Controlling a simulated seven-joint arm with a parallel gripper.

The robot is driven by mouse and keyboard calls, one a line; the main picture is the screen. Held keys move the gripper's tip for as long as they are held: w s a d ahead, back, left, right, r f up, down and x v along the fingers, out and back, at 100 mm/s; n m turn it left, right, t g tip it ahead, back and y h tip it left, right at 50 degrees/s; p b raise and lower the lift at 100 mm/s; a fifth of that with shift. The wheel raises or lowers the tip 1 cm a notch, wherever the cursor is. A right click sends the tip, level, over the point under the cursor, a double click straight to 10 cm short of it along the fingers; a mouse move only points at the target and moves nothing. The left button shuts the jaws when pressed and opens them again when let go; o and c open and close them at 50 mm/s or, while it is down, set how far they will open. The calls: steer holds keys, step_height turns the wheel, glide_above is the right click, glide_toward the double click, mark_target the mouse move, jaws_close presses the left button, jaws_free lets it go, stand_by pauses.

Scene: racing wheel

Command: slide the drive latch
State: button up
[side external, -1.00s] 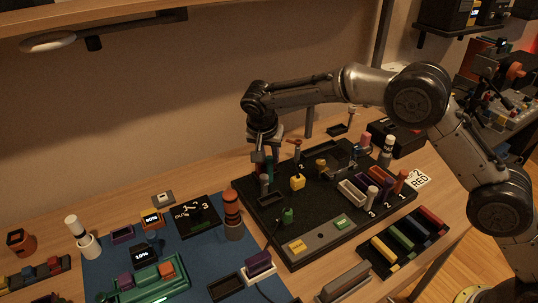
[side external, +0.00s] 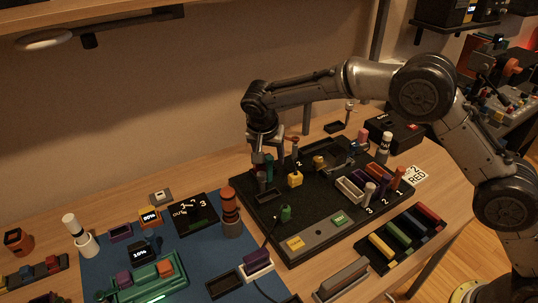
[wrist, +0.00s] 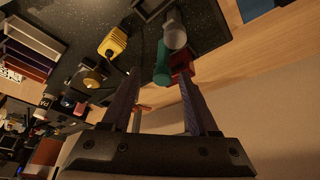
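My gripper (side external: 264,168) points down over the back left part of the dark board (side external: 330,232). In the wrist view my gripper (wrist: 158,85) has its two fingers spread apart. A green cylinder (wrist: 162,66) shows between the fingertips, with a red piece (wrist: 181,64) close beside the right finger and a grey rounded piece (wrist: 174,30) beyond. I cannot tell whether a finger touches them. No label marks the drive latch, so I cannot tell which piece it is. A yellow block (side external: 295,180) stands right of my gripper; it also shows in the wrist view (wrist: 113,43).
An orange and dark stack (side external: 231,212) stands left of the board. A green knob (side external: 286,213) stands on the board in front of my gripper. White and purple trays (side external: 352,190) and several cylinders stand at the board's right. A blue mat (side external: 150,238) lies left.

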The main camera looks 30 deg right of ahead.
steer(key=v, duration=1.4)
steer(key=shift+w+d, duration=0.1)
steer(key=s+d+r+m+t, duration=0.1)
steer(key=s+d+r+m, duration=0.15)
steer(key=d+r, duration=0.65)
steer(key=s+d+r+n+y, duration=0.1)
steer(key=s+d+r, duration=0.5)
steer(key=s+d, duration=0.45)
steer(key=s+d+f+n+t, duration=0.1)
steer(key=s+f+n, duration=0.1)
steer(key=s, duration=0.6)
steer(key=s+d+f+n, duration=0.1)
steer(key=s+f, duration=0.1)
steer(key=s, duration=0.5)
steer(key=s+a+f+n+y, duration=0.1)
steer(key=s+f+n+y, duration=0.1)
steer(key=s+f+n, duration=0.5)
step_height(320, 180, down, 3)
steer(key=shift+s+a+f, duration=0.2)
steer(key=shift+s+a, duration=0.15)
steer(key=shift+s, duration=0.3)
